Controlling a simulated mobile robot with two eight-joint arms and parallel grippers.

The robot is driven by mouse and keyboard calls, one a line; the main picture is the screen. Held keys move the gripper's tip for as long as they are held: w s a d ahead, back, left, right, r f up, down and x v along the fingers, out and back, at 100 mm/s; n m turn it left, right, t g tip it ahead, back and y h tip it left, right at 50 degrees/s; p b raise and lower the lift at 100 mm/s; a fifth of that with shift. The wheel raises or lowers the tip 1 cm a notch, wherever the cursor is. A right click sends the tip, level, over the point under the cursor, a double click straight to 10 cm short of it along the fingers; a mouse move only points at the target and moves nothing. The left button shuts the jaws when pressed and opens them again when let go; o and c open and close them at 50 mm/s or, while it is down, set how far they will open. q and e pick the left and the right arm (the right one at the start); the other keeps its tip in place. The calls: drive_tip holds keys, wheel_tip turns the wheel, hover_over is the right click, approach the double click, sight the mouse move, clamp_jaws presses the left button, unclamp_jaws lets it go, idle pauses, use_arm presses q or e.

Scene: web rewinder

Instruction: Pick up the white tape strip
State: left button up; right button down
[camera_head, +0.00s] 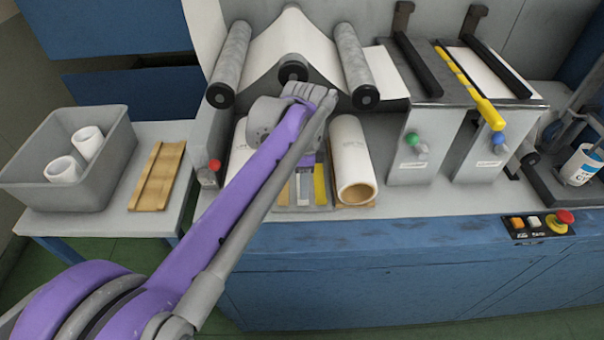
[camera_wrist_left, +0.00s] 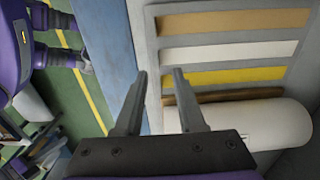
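The white tape strip (camera_wrist_left: 232,51) lies in a grey holder (camera_wrist_left: 151,52), between a tan strip (camera_wrist_left: 235,21) and a yellow strip (camera_wrist_left: 225,76) in the left wrist view. My left gripper (camera_wrist_left: 160,73) is open and empty, its fingertips at the holder's edge near the ends of the strips, not around the white one. In the head view my left gripper (camera_head: 305,172) hangs over the strip holder, and my arm hides part of it. The yellow strip (camera_head: 320,185) shows to its right; the white strip is hard to make out there. My right gripper is in neither view.
A white roll (camera_head: 350,160) lies right of the strip holder, close to the gripper; it also shows in the left wrist view (camera_wrist_left: 250,122). Metal rollers (camera_head: 356,65) stand behind. A grey bin (camera_head: 100,165) with two white rolls sits on the left side table.

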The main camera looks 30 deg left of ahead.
sight(303, 206)
use_arm(q)
wheel_tip(303, 206, down, 5)
drive_tip(key=shift+s+f+b, duration=0.1)
drive_tip(key=shift+s+b, duration=0.05)
drive_tip(key=shift+b, duration=0.25)
clamp_jaws()
